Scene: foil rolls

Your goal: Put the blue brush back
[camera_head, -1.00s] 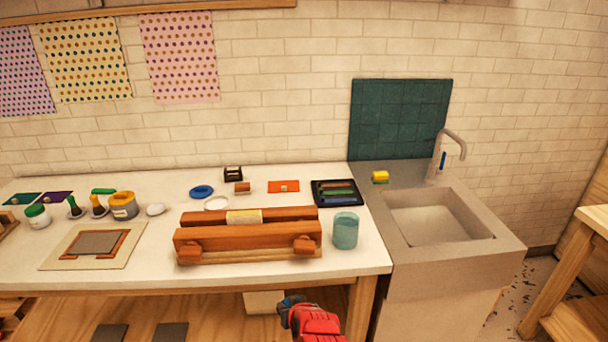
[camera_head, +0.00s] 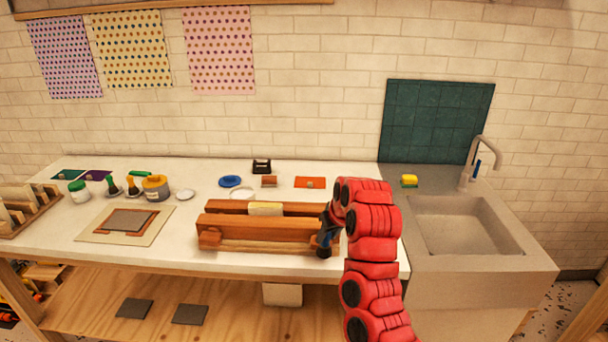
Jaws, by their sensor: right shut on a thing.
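My right gripper (camera_head: 325,242) is at the right end of the wooden press (camera_head: 265,233), over the front part of the worktable. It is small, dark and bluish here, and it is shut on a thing. I cannot tell that thing's shape from the gripper. I cannot pick out the blue brush for certain. A green-marked brush (camera_head: 113,187) and an orange-marked brush (camera_head: 132,187) stand at the left of the table. My left gripper is not in view.
My red right arm hides the black tray and teal jar. The sink (camera_head: 465,228) and a yellow sponge (camera_head: 409,181) are at right.

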